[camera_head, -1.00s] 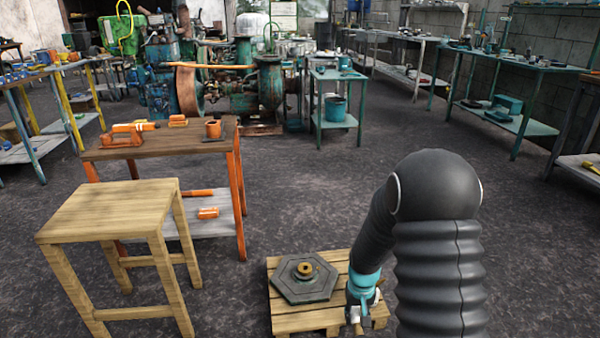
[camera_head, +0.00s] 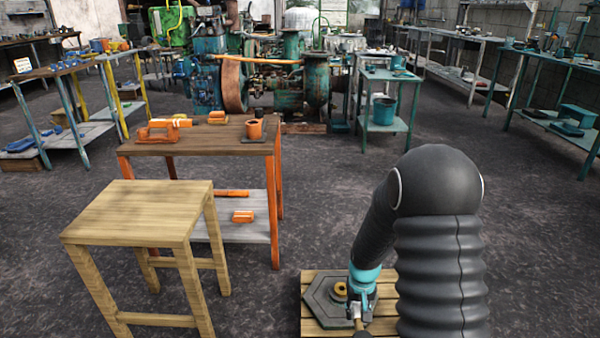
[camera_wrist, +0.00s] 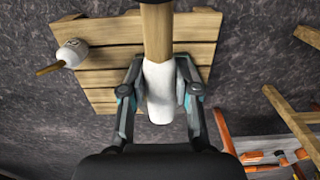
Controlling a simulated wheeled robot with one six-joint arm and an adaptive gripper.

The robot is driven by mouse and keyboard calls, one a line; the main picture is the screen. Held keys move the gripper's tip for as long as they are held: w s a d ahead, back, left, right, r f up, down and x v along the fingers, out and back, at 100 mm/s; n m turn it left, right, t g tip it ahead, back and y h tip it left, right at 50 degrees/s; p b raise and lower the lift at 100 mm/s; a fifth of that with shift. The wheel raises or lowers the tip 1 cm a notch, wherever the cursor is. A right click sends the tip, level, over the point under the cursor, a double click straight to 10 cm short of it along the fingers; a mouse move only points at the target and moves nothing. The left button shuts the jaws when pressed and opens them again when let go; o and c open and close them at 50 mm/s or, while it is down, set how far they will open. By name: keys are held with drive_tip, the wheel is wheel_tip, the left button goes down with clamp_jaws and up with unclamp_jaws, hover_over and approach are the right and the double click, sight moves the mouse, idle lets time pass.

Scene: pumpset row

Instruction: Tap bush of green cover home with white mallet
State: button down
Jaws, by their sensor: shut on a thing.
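The green cover (camera_head: 318,302) is a dark grey-green hexagonal plate on a wooden pallet (camera_head: 312,329). Its brass-coloured bush (camera_head: 340,289) stands at its middle, partly hidden by my gripper. My gripper (camera_head: 358,318) hangs low at the right of the bush in the head view; any contact cannot be told. In the wrist view my gripper (camera_wrist: 160,92) is shut on the white part of a wooden-shafted thing, seemingly the white mallet (camera_wrist: 158,75). The cover does not show in the wrist view. A separate white-headed thing with a brown stick (camera_wrist: 72,52) shows at the left there.
A bare wooden stool (camera_head: 140,212) stands left of the pallet. Behind it is an orange-legged table (camera_head: 190,147) with orange tools on it. Engines and workbenches stand further back. Dark floor (camera_head: 300,210) is clear between the table and my arm.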

wheel_tip(320, 180, down, 10)
drive_tip(key=b, duration=0.9)
drive_tip(key=shift+w, duration=0.15)
drive_tip(key=shift+r, duration=0.15)
